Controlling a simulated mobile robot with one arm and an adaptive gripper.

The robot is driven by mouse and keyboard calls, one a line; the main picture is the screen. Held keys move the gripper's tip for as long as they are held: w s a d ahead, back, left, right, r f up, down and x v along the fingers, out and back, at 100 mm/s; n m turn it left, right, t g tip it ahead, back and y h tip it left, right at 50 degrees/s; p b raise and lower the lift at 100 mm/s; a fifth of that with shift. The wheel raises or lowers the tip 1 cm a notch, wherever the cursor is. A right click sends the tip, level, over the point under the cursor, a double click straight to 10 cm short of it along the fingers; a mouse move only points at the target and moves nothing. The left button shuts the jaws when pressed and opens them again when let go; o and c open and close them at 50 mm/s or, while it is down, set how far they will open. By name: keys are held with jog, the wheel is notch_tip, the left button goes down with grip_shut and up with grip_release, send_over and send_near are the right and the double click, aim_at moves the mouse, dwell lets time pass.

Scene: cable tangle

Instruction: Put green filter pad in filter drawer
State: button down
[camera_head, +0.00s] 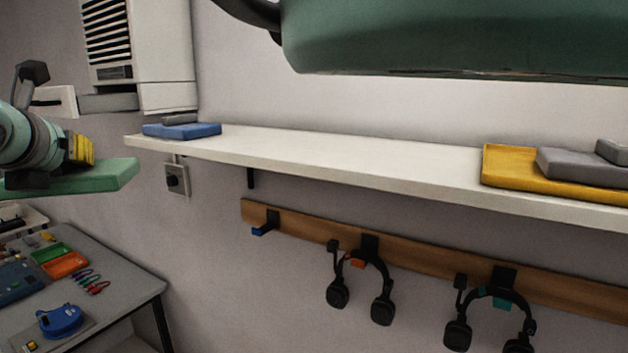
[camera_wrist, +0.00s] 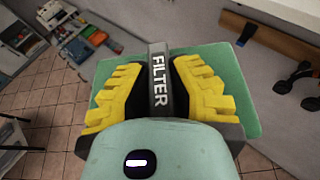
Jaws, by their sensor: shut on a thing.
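The green filter pad (camera_head: 115,176) is a flat slab held in the air at the left of the head view, above the desk. In the wrist view the pad (camera_wrist: 243,88) has a dark grey handle (camera_wrist: 158,80) marked FILTER. The yellow fingers of my gripper (camera_wrist: 158,95) are shut on that handle from both sides. My gripper (camera_head: 80,150) also shows at the left of the head view. A grey and white drawer-like part (camera_head: 108,102) juts left from the white vented wall unit (camera_head: 165,50); it seems to be the filter drawer. Its inside is hidden.
A white wall shelf (camera_head: 330,157) holds a blue pad (camera_head: 185,131) at its left end and a yellow pad (camera_head: 510,172) at the right. Headphones (camera_head: 362,283) hang below on a wooden rail (camera_head: 420,253). A desk (camera_head: 120,285) with trays and tools stands lower left.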

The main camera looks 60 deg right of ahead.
jog(key=w+a+f+n+t+y, duration=0.2)
jog(key=w+a+f+n+y, duration=0.25)
jog(key=a+f, duration=0.5)
jog(key=w+a+f+n+t+y, duration=0.1)
jog(key=w+a+f+n+y, duration=0.3)
jog(key=a+f, duration=0.55)
notch_tip(320, 180, up, 21)
jog(key=p, duration=1.9)
jog(key=shift+s+a+r+p, duration=0.2)
jog(key=shift+s+p, duration=0.15)
jog(key=shift+s, duration=0.1)
jog(key=shift+f, duration=0.1)
